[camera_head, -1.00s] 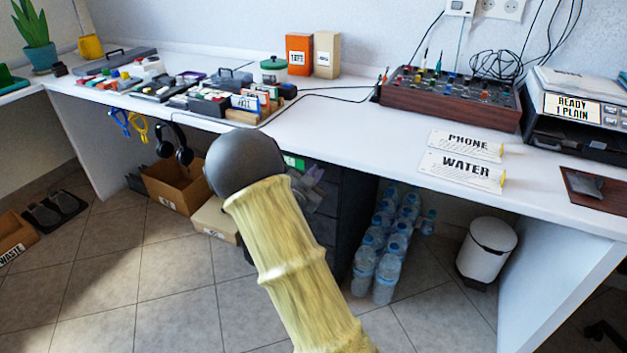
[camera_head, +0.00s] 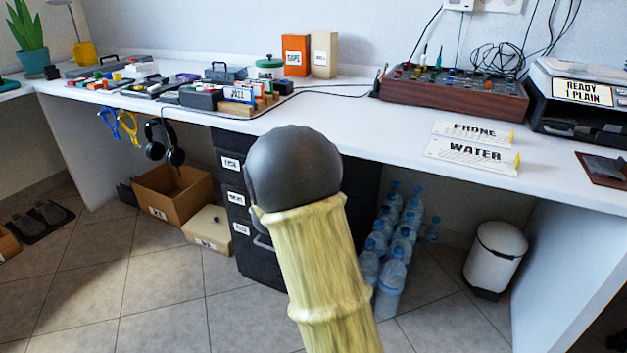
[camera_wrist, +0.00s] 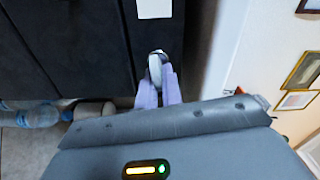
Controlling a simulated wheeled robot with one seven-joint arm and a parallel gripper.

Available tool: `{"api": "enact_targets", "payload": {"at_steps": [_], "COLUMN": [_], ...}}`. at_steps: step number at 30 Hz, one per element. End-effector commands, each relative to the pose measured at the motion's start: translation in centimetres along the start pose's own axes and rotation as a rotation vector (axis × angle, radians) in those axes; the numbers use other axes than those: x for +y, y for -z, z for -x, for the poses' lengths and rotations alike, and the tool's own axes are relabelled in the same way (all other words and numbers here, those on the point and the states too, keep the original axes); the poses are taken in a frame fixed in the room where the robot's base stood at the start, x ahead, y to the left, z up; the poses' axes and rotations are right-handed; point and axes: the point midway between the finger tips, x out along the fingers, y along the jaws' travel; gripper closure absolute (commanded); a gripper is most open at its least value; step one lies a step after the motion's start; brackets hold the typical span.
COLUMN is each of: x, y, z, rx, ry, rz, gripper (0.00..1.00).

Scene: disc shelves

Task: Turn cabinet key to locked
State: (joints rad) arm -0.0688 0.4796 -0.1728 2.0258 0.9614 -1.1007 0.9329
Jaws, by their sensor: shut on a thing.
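The cabinet (camera_head: 228,195) is a black drawer unit with white labels under the desk; my arm covers its right part in the head view. Its dark drawer fronts (camera_wrist: 70,45) fill the upper left of the wrist view. My gripper (camera_wrist: 157,75) has two pale purple fingers, close in front of the cabinet near its edge. They are shut on a small pale grey metallic piece, seemingly the key (camera_wrist: 156,56). Its lock is mostly hidden, and I cannot tell which way the key is turned. My gripper is hidden behind my arm in the head view.
Water bottles (camera_head: 390,265) stand on the floor right of the cabinet, with a white bin (camera_head: 495,258) further right. An open cardboard box (camera_head: 172,195) and a lidded box (camera_head: 208,230) stand at its left. The white desk (camera_head: 365,125) overhangs the cabinet.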

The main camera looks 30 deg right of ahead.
Motion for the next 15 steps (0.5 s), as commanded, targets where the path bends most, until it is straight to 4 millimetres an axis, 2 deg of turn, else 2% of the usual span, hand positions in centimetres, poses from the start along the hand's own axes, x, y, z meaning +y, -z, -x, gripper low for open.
{"api": "enact_targets", "payload": {"at_steps": [1, 7, 15], "x": [0.75, 0.68, 0.53], "y": [-0.02, -0.01, 0.0], "z": [0.01, 0.01, 0.04], "rx": [0.001, 0.001, 0.001], "ry": [-0.004, -0.004, -0.006], "rz": [-0.033, -0.137, -0.191], "gripper": [1.0, 1.0, 1.0]}}
